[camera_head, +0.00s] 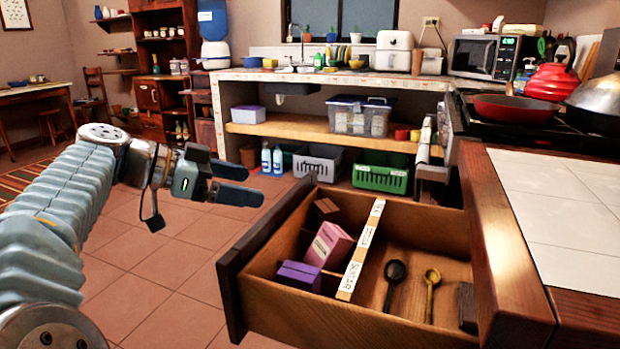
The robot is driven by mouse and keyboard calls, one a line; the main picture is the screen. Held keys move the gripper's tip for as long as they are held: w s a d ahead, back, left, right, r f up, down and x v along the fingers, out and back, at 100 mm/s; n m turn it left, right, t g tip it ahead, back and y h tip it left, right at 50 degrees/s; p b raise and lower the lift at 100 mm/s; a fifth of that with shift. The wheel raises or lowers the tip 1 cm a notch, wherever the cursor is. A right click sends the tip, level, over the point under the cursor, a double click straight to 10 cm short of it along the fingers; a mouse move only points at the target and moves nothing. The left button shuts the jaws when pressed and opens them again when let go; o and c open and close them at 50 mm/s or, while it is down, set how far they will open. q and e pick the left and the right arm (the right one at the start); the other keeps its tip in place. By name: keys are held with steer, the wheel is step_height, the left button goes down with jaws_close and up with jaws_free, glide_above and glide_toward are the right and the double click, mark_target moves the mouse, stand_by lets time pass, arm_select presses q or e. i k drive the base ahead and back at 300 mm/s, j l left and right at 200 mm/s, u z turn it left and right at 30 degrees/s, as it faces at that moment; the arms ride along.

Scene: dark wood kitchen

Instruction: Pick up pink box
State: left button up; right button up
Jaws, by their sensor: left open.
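The pink box (328,245) lies tilted in the left compartment of an open wooden drawer (300,313). A purple box (298,276) is in front of it and a dark brown box (326,210) is behind it. My left gripper (242,183) is open and empty, in the air to the left of the drawer and above the floor. It is apart from the pink box. My right gripper is not in view.
A lettered wooden divider (361,250) splits the drawer. A black spoon (393,283) and a golden spoon (431,293) lie on its right. The tiled counter (560,222) borders the drawer on the right. The floor left of the drawer is clear.

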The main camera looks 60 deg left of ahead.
mark_target(331, 245)
steer(key=k+l, duration=0.85)
